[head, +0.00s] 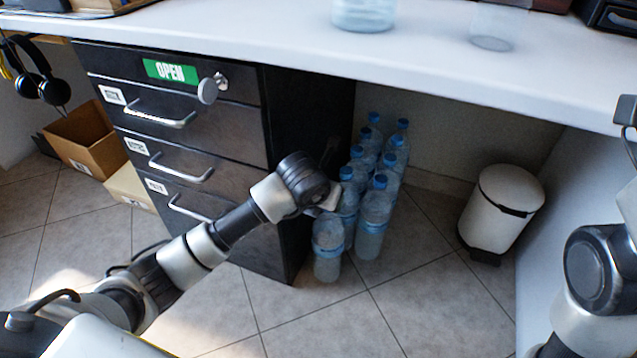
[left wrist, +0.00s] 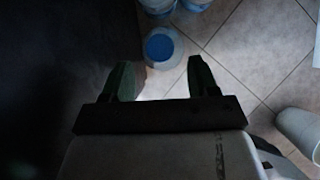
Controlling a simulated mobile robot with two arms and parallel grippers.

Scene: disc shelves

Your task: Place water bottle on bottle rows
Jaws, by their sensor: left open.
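Several clear water bottles with blue caps stand upright in two rows on the floor under the counter, beside the drawer cabinet. The front bottle of the left row (head: 328,250) is nearest, with a neighbour bottle (head: 375,222) to its right. My left gripper (head: 328,198) is above the front of the left row and hides part of the bottles there. In the left wrist view my left gripper (left wrist: 158,72) is open with nothing between its fingers. A blue-capped bottle (left wrist: 161,46) shows just beyond the fingertips. My right arm is at the right edge; its gripper cannot be made out.
The black drawer cabinet (head: 190,145) stands left of the bottles. The white counter (head: 430,55) hangs over them and bears a clear container (head: 364,14). A white bin (head: 502,208) stands to the right. The tiled floor in front is clear.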

